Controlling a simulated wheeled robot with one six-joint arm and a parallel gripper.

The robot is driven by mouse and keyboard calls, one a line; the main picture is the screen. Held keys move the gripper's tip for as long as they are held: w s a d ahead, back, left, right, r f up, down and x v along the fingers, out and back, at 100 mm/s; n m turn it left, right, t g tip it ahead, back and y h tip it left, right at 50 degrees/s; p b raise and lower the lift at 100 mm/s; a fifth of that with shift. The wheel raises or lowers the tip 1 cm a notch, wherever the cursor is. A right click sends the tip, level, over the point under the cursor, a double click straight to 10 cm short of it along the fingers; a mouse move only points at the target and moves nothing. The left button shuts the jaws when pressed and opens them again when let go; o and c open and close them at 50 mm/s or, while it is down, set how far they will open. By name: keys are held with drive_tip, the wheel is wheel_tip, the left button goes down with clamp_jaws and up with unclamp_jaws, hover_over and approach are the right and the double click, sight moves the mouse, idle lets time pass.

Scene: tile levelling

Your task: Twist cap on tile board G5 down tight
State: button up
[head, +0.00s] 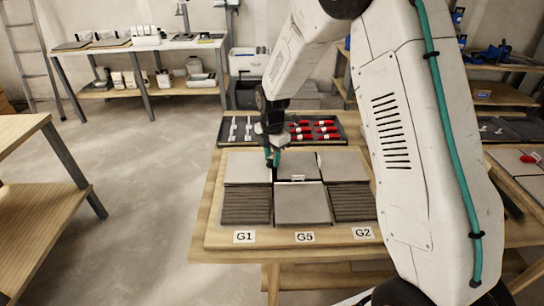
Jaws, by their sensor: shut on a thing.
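The tile board (215,235) lies on a wooden table, with labels G1 (244,237), G5 (304,237) and G2 (363,233) along its front edge. Behind G5 is a smooth grey tile (301,206), with another tile (299,165) behind it. My gripper (272,163) points down over the seam at the back left of the G5 column. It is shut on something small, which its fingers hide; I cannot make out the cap. A small white clip piece (298,178) shows at the seam between the two G5 tiles.
A dark tray (228,143) behind the board holds white clips (241,129) and red caps (312,130). Ridged dark tiles flank the front G5 tile. My arm covers the board's right side. Another bench (30,130) stands at left; open floor lies between.

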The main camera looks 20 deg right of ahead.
drive_tip(key=m, duration=1.6)
drive_tip(key=shift+m, duration=0.4)
drive_tip(key=m, duration=0.5)
drive_tip(key=shift+m, duration=0.3)
drive_tip(key=m, duration=1)
drive_tip(key=shift+m, duration=0.4)
drive_tip(key=m, duration=1)
drive_tip(key=shift+m, duration=0.4)
